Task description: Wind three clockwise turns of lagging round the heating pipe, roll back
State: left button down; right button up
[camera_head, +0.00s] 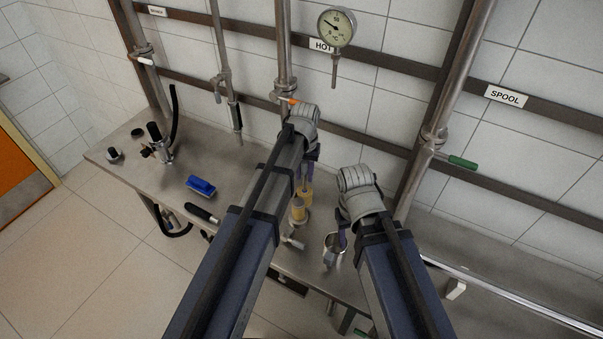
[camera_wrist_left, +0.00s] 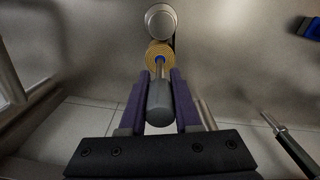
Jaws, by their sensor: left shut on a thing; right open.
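My left gripper (camera_head: 309,165) points down over the bench, its purple fingers partly hidden by my wrist. In the left wrist view my left gripper (camera_wrist_left: 160,108) is shut on a grey handle (camera_wrist_left: 159,103). A tan, ringed lagging roll (camera_wrist_left: 160,55) shows just beyond the handle, in line with it. Tan material (camera_head: 298,211) also shows below the gripper in the head view. The vertical pipe (camera_head: 283,45) beside the HOT label is partly hidden lower down by my left arm; I see no lagging on its visible part.
A blue brush (camera_head: 201,186), a black-handled tool (camera_head: 202,214) and a black-topped fitting (camera_head: 158,142) lie or stand on the steel bench (camera_head: 120,165). A gauge (camera_head: 337,27) and the SPOOL pipe (camera_head: 458,75) with a green-handled valve (camera_head: 462,162) are at the wall.

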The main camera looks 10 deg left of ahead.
pick_arm(q)
jog(key=shift+s+d, duration=0.45)
jog(key=shift+d, duration=0.3)
jog(key=shift+s+d, duration=0.4)
jog(key=shift+d, duration=0.3)
jog(key=s, duration=0.1)
jog(key=s+d, duration=0.1)
jog(key=s, duration=0.1)
jog(key=shift+d, duration=0.15)
jog(key=shift+s, duration=0.1)
jog(key=s, duration=0.3)
jog(key=shift+a, duration=0.4)
